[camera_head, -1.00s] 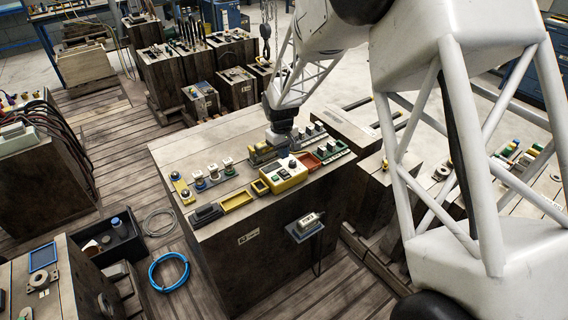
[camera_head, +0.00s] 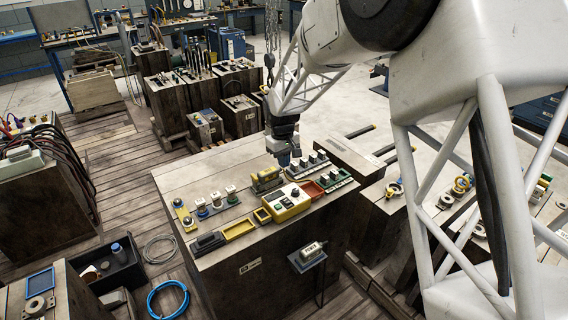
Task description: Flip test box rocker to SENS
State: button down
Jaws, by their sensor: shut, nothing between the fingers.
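The test box (camera_head: 289,207) is a yellow case with a pale top panel, near the front edge of the wooden block's top. Dark and green controls show on its panel, but the rocker and its lettering are too small to read. My gripper (camera_head: 284,163) is shut and empty. It points down behind the test box, clear of it, beside a yellow and grey fixture. Its fingertips are small and dark here.
The wooden block (camera_head: 222,258) also carries yellow trays (camera_head: 240,229), a row of knobs on a blue base (camera_head: 216,202), the fixture (camera_head: 266,178), a red tray (camera_head: 312,190) and a green-based switch row (camera_head: 336,179). A grey device (camera_head: 308,255) hangs at its front.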

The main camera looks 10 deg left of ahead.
aim_at(290, 203)
jog(key=shift+a, duration=0.1)
jog(key=shift+w+a+g+h, duration=0.2)
jog(key=shift+g+h, duration=0.3)
jog(key=shift+w+a+g+h, duration=0.15)
jog(key=shift+a+g+h, duration=0.05)
jog(key=shift+g+h, duration=0.3)
jog(key=shift+f, duration=0.1)
jog(key=x, duration=1.4)
dwell(0.4)
